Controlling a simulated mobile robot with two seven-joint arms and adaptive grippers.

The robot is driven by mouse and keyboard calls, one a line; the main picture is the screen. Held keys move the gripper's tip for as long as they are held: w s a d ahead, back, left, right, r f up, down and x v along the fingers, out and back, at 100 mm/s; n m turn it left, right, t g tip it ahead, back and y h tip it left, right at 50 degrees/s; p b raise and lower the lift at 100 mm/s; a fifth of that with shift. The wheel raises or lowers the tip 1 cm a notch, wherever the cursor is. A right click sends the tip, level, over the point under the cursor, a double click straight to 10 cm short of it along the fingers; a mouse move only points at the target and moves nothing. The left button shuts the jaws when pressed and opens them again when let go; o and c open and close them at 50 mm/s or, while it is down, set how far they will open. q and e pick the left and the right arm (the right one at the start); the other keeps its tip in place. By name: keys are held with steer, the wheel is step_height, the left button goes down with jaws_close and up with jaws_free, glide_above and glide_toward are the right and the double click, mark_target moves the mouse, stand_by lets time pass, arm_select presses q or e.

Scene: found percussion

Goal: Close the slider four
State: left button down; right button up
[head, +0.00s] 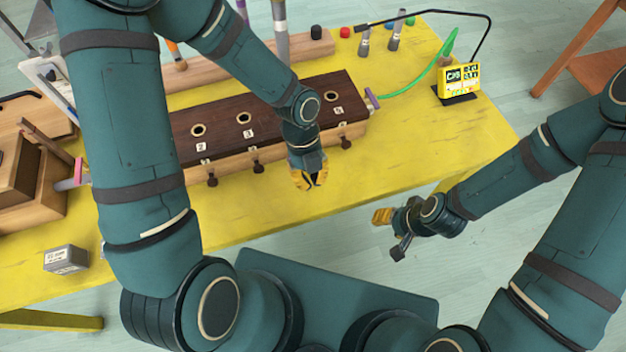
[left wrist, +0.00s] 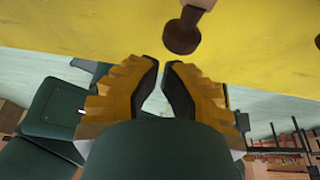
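The long wooden box (head: 225,161) has a dark top with round holes, number labels and dark slider knobs along its front. Labels 2 and 3 are readable. Knobs show below them (head: 212,181) (head: 257,167) and at the right end (head: 346,143). My left arm hides the stretch between, so slider four cannot be made out for certain. My left gripper (head: 312,184) is in front of that stretch. Its fingertips nearly meet, with nothing between them. In the left wrist view, a dark knob (left wrist: 182,34) is just beyond the fingertips, apart from them. My right gripper (head: 382,216) hangs off the table's front.
The yellow table (head: 420,150) is clear to the right of the box. A yellow display device (head: 459,78) stands at the back right beside a green curved strip (head: 420,80). A small grey block (head: 66,259) and wooden boxes (head: 20,175) are at the left.

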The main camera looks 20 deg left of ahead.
arm_select(q)
steer(key=shift+w+a, duration=0.4)
steer(key=shift+w, duration=0.15)
steer(key=shift+w+a+r+p, duration=0.1)
steer(key=shift+w+a+p, duration=0.25)
steer(key=shift+w, duration=0.25)
steer(key=shift+w+a+r+p, duration=0.1)
steer(key=shift+w+a+p, duration=0.15)
steer(key=shift+w+a, duration=0.25)
steer(key=shift+w+a+f, duration=0.1)
steer(key=shift+w+a, duration=0.1)
steer(key=shift+w, duration=0.2)
